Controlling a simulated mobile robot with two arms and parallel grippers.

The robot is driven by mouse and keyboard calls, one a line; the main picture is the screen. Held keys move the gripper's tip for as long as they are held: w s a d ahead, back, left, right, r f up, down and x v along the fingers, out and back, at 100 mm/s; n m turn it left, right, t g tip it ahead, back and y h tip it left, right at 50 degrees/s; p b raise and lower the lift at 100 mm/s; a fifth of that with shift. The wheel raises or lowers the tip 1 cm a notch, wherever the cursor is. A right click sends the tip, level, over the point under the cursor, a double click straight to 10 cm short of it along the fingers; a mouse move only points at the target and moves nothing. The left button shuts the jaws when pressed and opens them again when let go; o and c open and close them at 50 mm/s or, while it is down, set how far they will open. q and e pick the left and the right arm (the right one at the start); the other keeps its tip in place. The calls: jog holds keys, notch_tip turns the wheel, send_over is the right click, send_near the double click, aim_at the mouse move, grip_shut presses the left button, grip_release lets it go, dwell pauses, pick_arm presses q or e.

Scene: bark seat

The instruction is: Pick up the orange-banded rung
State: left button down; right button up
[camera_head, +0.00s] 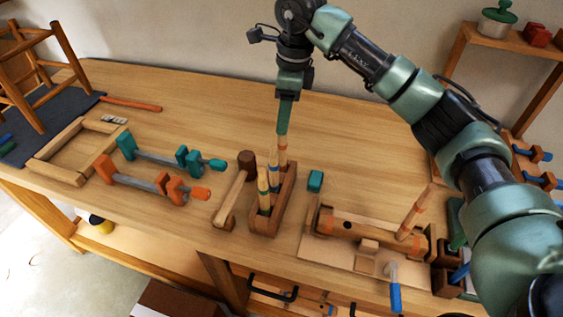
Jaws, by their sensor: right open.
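The orange-banded rung (282,156) stands upright at the far end of a slotted wooden rack (286,200). A blue-banded rung (273,170) and a yellow-banded rung (262,184) stand nearer in the same rack. My right gripper (283,130) points down right at the top of the orange-banded rung. It is open, seen edge-on, and hides the rung's upper end; I cannot tell whether it touches the rung. Another rung with orange-red bands (413,214) leans up from a drilled wooden leg (362,228) at the right. My left gripper is out of view.
A mallet (234,195) lies just left of the rack, and a small green block (315,181) sits to its right. Teal (160,156) and orange clamps (150,184) lie further left. The bench behind the rack is clear.

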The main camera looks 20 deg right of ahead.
aim_at(281, 142)
jog(key=shift+f, duration=0.85)
jog(key=f+p, duration=0.1)
jog(key=f, duration=0.1)
jog(key=f+p, duration=0.1)
jog(key=f, duration=0.1)
jog(key=f+p, duration=0.1)
jog(key=f, duration=0.1)
jog(key=shift+w+a+f, duration=0.1)
jog(key=shift+w+a, duration=0.05)
jog(key=shift+a, duration=0.1)
jog(key=shift+f, duration=0.35)
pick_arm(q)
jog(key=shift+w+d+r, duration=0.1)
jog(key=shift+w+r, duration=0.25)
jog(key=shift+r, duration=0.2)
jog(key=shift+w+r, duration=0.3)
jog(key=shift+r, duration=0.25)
pick_arm(e)
grip_shut()
